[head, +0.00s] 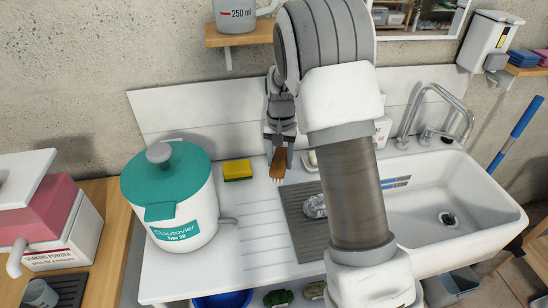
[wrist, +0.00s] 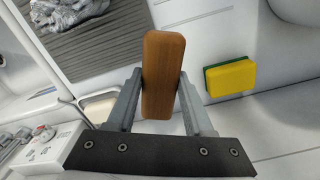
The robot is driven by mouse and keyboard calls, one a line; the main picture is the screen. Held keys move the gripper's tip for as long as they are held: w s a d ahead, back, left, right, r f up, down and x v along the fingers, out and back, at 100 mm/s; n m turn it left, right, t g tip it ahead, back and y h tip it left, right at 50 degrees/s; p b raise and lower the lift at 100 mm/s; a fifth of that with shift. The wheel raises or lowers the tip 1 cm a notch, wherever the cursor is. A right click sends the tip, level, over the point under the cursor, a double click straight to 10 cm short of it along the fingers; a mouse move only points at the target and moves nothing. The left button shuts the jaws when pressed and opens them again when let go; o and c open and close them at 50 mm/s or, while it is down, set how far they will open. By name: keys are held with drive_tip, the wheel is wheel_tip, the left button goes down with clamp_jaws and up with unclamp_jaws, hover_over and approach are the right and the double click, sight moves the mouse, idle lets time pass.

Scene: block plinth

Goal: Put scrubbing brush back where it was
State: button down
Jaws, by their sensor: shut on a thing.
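The scrubbing brush (head: 279,165) has a brown wooden body with pale bristles pointing down. In the head view it hangs from my gripper (head: 280,145) above the back of the white drainboard, just right of the yellow and green sponge (head: 237,170). In the wrist view the brown brush (wrist: 162,75) is upright between the two grey fingers of my gripper (wrist: 160,100), which are shut on it. The sponge (wrist: 230,77) lies to its right there. I cannot tell whether the bristles touch the surface.
A white pot with a green lid (head: 170,205) stands left on the drainboard. A dark grey ribbed mat (head: 300,228) with a crumpled clear item lies right, beside the white sink (head: 450,215). A wall shelf (head: 240,36) holds a measuring jug. White drainboard is free in front of the sponge.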

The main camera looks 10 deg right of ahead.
drive_tip(key=w, duration=0.2)
drive_tip(key=w+f, duration=0.1)
drive_tip(key=w, duration=0.2)
drive_tip(key=w+f+p, duration=0.1)
drive_tip(key=w, duration=0.1)
drive_tip(key=shift+w+f, duration=0.15)
drive_tip(key=shift+w, duration=0.2)
wheel_tip(320, 180, down, 4)
drive_tip(key=shift+w+f, duration=0.1)
drive_tip(key=shift+f, duration=0.05)
drive_tip(key=shift+w+f, duration=0.2)
drive_tip(key=shift+f, duration=0.2)
drive_tip(key=shift+c, duration=1.4)
unclamp_jaws()
